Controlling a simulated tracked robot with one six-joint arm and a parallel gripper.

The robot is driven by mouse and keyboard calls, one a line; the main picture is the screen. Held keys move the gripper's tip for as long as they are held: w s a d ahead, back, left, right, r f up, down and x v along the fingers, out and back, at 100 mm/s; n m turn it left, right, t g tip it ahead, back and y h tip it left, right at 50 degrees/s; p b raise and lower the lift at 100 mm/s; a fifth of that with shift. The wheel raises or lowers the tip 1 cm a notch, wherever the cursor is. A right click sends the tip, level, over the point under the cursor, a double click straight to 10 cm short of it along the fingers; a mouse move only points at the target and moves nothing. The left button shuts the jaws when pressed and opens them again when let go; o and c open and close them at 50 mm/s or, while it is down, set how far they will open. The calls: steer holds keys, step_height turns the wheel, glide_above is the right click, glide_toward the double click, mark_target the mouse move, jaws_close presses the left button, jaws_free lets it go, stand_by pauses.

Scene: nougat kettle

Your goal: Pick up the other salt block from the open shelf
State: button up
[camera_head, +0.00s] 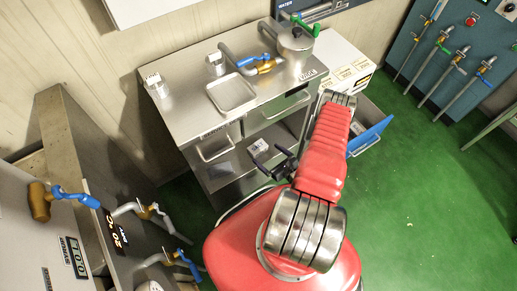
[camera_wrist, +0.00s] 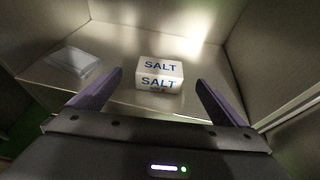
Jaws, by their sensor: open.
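A white salt block (camera_wrist: 160,76) with blue "SALT" lettering lies on the open shelf (camera_wrist: 120,92) of the steel cabinet. It also shows in the head view (camera_head: 258,146), small and just beyond my gripper (camera_head: 262,158). In the wrist view my gripper (camera_wrist: 159,84) is open. One finger is at each side of the block in the picture, with space between each finger and the block. The block appears ahead of the fingers, and I see no contact.
A clear flat packet or box (camera_wrist: 74,66) lies on the shelf to the left. Cabinet walls close in the shelf at both sides.

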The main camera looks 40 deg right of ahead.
mark_target(260, 149)
steer(key=shift+x, duration=2.05)
steer(key=shift+x, duration=2.6)
steer(key=shift+d+f, duration=0.1)
steer(key=c, duration=1.5)
